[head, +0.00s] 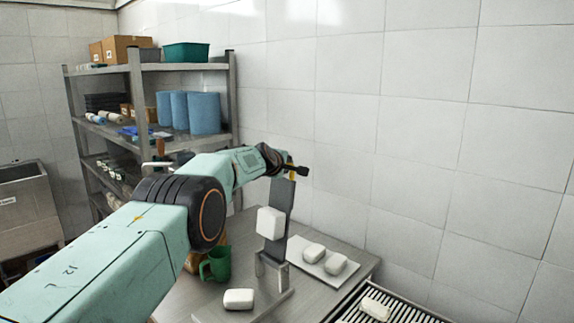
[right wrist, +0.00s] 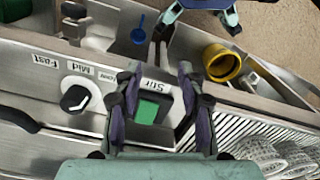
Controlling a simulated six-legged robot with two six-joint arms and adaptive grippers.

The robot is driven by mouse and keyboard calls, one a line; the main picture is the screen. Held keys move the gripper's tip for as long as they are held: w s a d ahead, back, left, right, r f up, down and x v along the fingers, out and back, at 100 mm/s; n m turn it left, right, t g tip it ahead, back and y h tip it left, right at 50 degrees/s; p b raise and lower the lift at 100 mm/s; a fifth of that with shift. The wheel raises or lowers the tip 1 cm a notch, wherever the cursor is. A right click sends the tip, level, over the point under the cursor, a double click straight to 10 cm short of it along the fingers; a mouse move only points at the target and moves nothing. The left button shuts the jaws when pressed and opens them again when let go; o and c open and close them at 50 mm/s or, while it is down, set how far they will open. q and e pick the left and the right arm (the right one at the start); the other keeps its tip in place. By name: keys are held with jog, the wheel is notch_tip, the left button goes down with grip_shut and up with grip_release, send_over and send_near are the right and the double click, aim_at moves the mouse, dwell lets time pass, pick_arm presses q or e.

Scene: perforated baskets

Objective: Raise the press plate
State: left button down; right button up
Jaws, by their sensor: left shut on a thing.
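In the head view, the dark grey press plate (head: 281,203) stands nearly upright, tilted slightly, above a metal press base (head: 270,268) on the steel table. A white block-shaped piece (head: 271,223) is on the plate's near face; I cannot tell whether it is fixed there. My left gripper (head: 290,170) is at the plate's top end, shut on a small handle with yellow and black parts; its fingers are mostly hidden. In the right wrist view, my right gripper (right wrist: 158,74) is open and empty, its fingers on either side of a green button (right wrist: 147,111) labelled Stir.
A green mug (head: 216,264) stands left of the press. The right wrist view shows a knob (right wrist: 75,98), a yellow cup (right wrist: 221,63) and white perforated baskets (right wrist: 285,158).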

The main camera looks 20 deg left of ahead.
pick_arm(q)
jog(key=shift+r, duration=0.15)
jog(key=c, duration=1.3)
grip_release()
jog(key=shift+d, duration=0.1)
jog(key=shift+c, duration=0.2)
jog(key=shift+s, duration=0.1)
